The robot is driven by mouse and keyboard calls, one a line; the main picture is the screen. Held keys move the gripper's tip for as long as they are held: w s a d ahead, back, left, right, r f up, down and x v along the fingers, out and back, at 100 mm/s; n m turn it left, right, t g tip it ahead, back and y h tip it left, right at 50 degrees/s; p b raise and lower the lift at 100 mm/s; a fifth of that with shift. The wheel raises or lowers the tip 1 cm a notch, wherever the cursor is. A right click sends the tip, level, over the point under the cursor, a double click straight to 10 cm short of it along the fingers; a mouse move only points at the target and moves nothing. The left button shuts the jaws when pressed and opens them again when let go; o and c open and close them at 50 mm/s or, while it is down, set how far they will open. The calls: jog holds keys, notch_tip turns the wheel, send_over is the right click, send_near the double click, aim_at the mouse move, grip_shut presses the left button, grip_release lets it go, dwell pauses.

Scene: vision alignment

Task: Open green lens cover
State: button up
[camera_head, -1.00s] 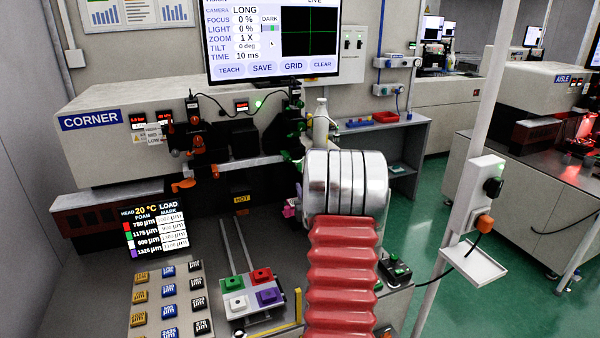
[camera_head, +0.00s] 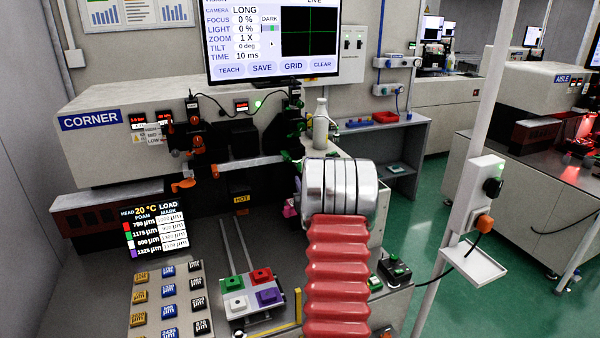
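Small green parts (camera_head: 288,156) show on the dark vertical fixture just above and left of my arm. I cannot tell whether one of them is the green lens cover, or whether it is open or closed. My silver arm link and red bellows fill the lower middle of the view. My gripper is not visible; my own arm probably hides it. A small pink part (camera_head: 290,210) shows at the left edge of the silver link, and I cannot tell what it belongs to.
A tray of red, green, white and purple blocks (camera_head: 253,306) sits left of my arm. The CORNER machine (camera_head: 110,150) and a monitor (camera_head: 300,75) stand behind. A white bottle (camera_head: 320,128) stands beyond my arm; a pole (camera_head: 478,150) rises at right.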

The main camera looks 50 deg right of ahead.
aim_at(300, 168)
jog(key=shift+x, duration=4.35)
jog(key=shift+c, duration=0.2)
grip_shut()
jog(key=shift+a, duration=0.35)
jog(key=shift+d, duration=0.3)
